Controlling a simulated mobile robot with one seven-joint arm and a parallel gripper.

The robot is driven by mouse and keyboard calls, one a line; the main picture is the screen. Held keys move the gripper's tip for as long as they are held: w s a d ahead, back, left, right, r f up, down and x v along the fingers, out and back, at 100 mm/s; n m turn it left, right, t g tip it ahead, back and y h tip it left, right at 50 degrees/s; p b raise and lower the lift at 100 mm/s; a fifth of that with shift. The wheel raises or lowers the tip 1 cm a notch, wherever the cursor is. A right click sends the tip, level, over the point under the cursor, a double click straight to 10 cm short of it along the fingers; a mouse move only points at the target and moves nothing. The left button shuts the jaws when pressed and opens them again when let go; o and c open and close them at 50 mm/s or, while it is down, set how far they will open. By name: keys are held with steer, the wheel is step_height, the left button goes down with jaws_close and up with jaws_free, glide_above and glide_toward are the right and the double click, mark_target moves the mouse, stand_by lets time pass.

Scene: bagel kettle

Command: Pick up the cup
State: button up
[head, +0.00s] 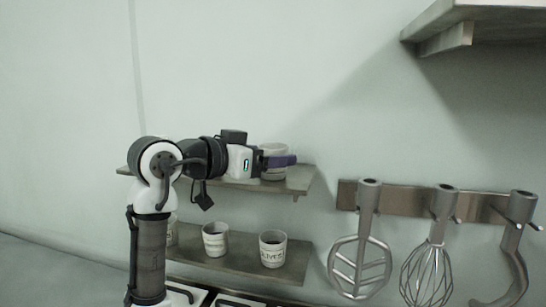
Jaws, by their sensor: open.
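A whitish cup (274,148) stands on the upper wall shelf (299,181), near its right end. Two similar cups stand on the lower shelf, a left one (215,240) and one with dark lettering (272,250).
The lower shelf (240,264) runs below the upper one. Another cup (172,231) is partly hidden behind my arm. A metal rack (400,199) at right holds a flat beater (360,266), a whisk (428,272) and a hook (514,268). Another shelf (480,18) juts out at upper right.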

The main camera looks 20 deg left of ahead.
mark_target(280, 153)
steer(key=shift+p+x, duration=0.55)
steer(key=shift+x, duration=1.25)
steer(key=shift+r, duration=0.15)
steer(key=c, duration=1)
steer(key=shift+c, duration=0.2)
